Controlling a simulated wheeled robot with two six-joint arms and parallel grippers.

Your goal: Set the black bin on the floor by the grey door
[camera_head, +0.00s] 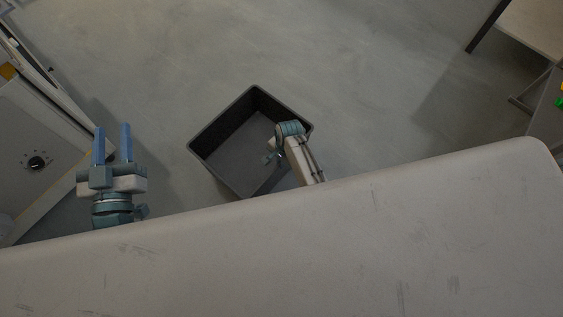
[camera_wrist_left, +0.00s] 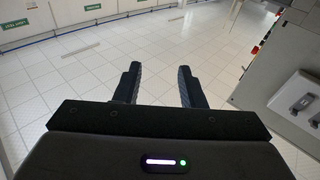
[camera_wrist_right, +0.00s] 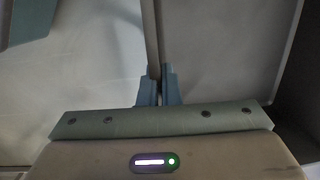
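The black bin (camera_head: 225,128) is an open, empty box below me in the head view, turned at an angle. My right gripper (camera_wrist_right: 158,90) is at its right side; in the right wrist view its fingers are close together on either side of the bin's thin wall (camera_wrist_right: 152,40). In the head view my right wrist hides part of the bin's right rim. I cannot tell whether the bin touches the floor. My left gripper (camera_head: 112,143) is open and empty, left of the bin; its spread fingers also show in the left wrist view (camera_wrist_left: 158,85). I cannot clearly identify the grey door.
A pale cabinet (camera_head: 35,135) with a black knob stands at the left edge. A table (camera_head: 535,25) with dark legs is at the top right. The grey floor (camera_head: 360,70) above and right of the bin is clear. The left wrist view shows white tiled floor (camera_wrist_left: 130,45).

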